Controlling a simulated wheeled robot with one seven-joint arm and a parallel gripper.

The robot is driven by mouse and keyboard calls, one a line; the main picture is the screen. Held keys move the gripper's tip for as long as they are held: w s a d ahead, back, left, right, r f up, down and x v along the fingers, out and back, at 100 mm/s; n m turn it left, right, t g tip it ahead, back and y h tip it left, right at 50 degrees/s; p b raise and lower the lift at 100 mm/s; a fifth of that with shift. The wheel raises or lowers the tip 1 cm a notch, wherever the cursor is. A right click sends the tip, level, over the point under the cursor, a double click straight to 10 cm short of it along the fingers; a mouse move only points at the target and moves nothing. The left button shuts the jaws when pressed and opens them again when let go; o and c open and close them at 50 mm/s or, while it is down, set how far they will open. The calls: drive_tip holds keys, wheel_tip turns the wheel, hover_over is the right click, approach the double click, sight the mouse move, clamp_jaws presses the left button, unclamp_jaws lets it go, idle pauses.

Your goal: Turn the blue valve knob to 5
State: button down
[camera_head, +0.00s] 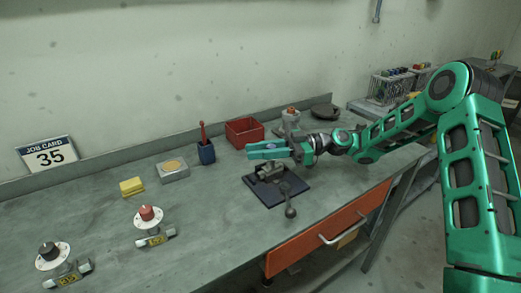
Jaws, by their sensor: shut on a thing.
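My gripper (268,150), with teal fingers, is over the middle of the workbench, reaching in from the right. It is shut on a small blue thing, seemingly the blue valve knob (271,146), mostly hidden by the fingers. A grey metal vise (270,171) on a dark blue base (266,199) is just below the gripper. I cannot tell whether the vise holds the valve body. No number or pointer of the blue knob can be read. A job card (48,155) on the left reads 35.
A red-knobbed valve (146,213) and a black-knobbed valve (48,249) stand on the left. A yellow block (132,187), grey box (173,171), pen cup (206,153) and red bin (244,132) stand farther back. The vise handle (290,212) sticks out forward.

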drive_tip(key=shift+s+d+n+g+h, duration=0.15)
drive_tip(key=shift+n+g+h, duration=0.25)
drive_tip(key=shift+n+g, duration=0.5)
drive_tip(key=shift+s+d+n+g+h, duration=0.1)
drive_tip(key=shift+s+n+g+h, duration=0.25)
drive_tip(key=shift+g, duration=0.85)
drive_tip(key=shift+n+g, duration=0.25)
drive_tip(key=shift+g, duration=0.05)
drive_tip(key=c, duration=1.5)
unclamp_jaws()
drive_tip(key=shift+w+f, duration=0.1)
drive_tip(key=shift+r, duration=0.45)
drive_tip(key=s+a+r, duration=0.2)
drive_tip(key=s+r, duration=0.1)
drive_tip(key=s+a+r, duration=0.5)
drive_tip(key=s+r, duration=0.1)
drive_tip(key=r, duration=0.1)
drive_tip(key=shift+a, duration=0.35)
